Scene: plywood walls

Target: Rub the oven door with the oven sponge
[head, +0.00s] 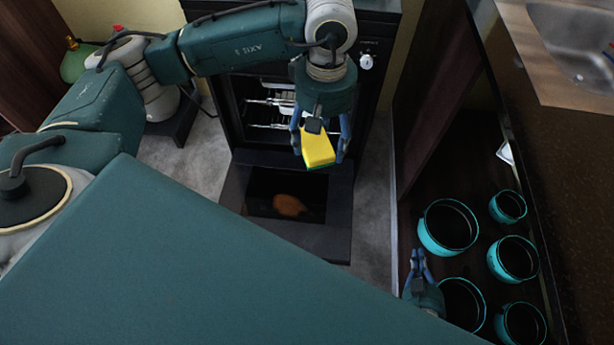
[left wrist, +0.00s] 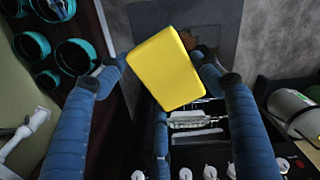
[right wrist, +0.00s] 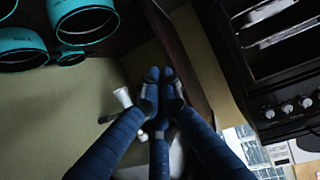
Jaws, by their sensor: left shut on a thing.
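The yellow sponge (head: 318,147) has a green underside. My left gripper (head: 319,150) is shut on it, one blue finger on each side. The left wrist view shows the sponge's yellow face (left wrist: 166,68) between the fingers of my left gripper (left wrist: 158,62). The oven door (head: 237,192) is folded down open, with an orange-brown stain (head: 289,205) on its dark panel. The sponge appears above the door's oven-side part, apart from the stain, which is partly hidden in the left wrist view. My right gripper (head: 419,262) is empty, its fingertips together in the right wrist view (right wrist: 163,80).
The oven's inside holds metal racks (head: 268,115). Several teal-rimmed pots (head: 447,227) stand at the right, close to my right gripper. A sink (head: 580,45) is set in the counter at the top right. Grey floor (head: 372,200) is clear beside the door.

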